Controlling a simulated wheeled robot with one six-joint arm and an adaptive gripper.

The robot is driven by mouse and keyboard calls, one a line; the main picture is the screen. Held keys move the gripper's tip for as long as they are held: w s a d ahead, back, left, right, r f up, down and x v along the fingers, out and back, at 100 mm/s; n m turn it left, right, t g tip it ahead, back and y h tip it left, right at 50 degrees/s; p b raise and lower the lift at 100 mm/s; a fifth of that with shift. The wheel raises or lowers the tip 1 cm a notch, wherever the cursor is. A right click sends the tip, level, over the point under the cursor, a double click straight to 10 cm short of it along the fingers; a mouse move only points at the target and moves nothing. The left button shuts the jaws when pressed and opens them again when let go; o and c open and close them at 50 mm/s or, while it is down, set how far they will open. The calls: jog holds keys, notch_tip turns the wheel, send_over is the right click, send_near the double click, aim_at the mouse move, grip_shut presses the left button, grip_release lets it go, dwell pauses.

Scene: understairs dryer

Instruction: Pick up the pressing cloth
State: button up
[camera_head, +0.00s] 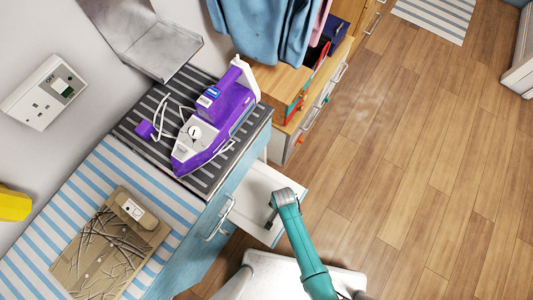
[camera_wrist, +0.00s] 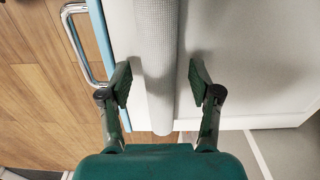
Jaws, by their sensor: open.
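A pale, finely woven roll, which looks like the pressing cloth (camera_wrist: 158,50), lies lengthwise in the wrist view inside an open white drawer (camera_wrist: 250,60). My gripper (camera_wrist: 160,80) is open, with one green finger on each side of the roll. A gap shows between each finger and the roll, so neither appears to touch it. The roll's far end runs out of the wrist view. In the head view the open drawer (camera_head: 257,182) shows below the blue cabinet, and my gripper (camera_head: 272,215) is at it, mostly hidden by my teal arm. I cannot make out the roll there.
The drawer's blue front (camera_wrist: 102,35) and metal handle (camera_wrist: 80,45) are close to my left finger. A purple iron (camera_head: 215,120) stands on a striped dark mat above. Wooden floor (camera_head: 420,170) is clear at right.

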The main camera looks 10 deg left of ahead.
grip_shut()
jog(key=shift+r, duration=0.1)
dwell(0.3)
